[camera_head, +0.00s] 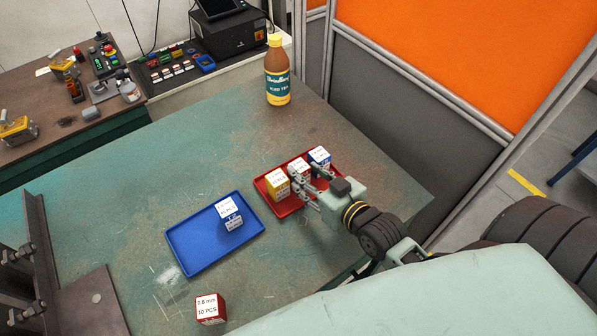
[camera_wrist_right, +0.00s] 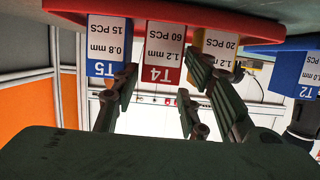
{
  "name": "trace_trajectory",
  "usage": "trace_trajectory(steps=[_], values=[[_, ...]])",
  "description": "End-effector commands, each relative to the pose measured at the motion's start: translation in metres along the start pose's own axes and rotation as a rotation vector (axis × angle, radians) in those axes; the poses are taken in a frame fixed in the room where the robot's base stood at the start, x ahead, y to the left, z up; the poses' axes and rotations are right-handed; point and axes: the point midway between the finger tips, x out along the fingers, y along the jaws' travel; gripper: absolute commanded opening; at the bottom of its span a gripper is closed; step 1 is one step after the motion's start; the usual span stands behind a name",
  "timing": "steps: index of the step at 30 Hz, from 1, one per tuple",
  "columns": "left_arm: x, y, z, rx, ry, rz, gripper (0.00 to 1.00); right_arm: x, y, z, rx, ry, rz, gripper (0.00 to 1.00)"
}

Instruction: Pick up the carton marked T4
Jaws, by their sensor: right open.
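The carton marked T4 (camera_wrist_right: 164,50), white with red, shows upside down in the right wrist view, between the fingertips of my right gripper (camera_wrist_right: 165,88). In the head view this carton (camera_head: 298,166) is the middle one of three in the red tray (camera_head: 284,211), partly hidden by the fingers. My right gripper (camera_head: 310,184) is open at the tray's front side, its fingers pointing at the middle carton. I cannot tell whether they touch it. My left gripper is not in view.
Close beside T4 stand a yellow carton (camera_head: 277,182) and the blue T5 carton (camera_head: 319,157). A blue tray (camera_head: 190,253) holds one carton (camera_head: 228,212). A red carton (camera_head: 211,309) stands near the front edge. A bottle (camera_head: 277,75) stands behind; the table between is clear.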

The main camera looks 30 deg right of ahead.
Motion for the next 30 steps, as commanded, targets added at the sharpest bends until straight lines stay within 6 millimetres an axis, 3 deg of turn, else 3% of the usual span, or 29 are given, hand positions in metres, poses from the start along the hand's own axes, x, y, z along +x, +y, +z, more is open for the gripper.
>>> trace_trajectory(steps=[3, 7, 17, 28, 30], values=[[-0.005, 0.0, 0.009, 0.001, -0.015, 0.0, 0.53, 0.02, -0.001, 0.0, 0.002, 0.003, 0.001, 0.4], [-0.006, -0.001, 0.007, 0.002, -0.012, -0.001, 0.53, 0.035, -0.001, 0.002, 0.001, 0.002, 0.0, 0.4], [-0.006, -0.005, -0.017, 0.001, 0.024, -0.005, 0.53, 0.04, -0.001, 0.003, 0.0, -0.001, 0.0, 0.39], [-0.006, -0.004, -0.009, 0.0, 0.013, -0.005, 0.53, 0.04, -0.001, 0.003, 0.0, -0.001, 0.0, 0.07], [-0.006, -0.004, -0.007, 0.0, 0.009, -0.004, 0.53, 0.04, -0.001, 0.003, 0.0, 0.001, 0.0, 0.07]])
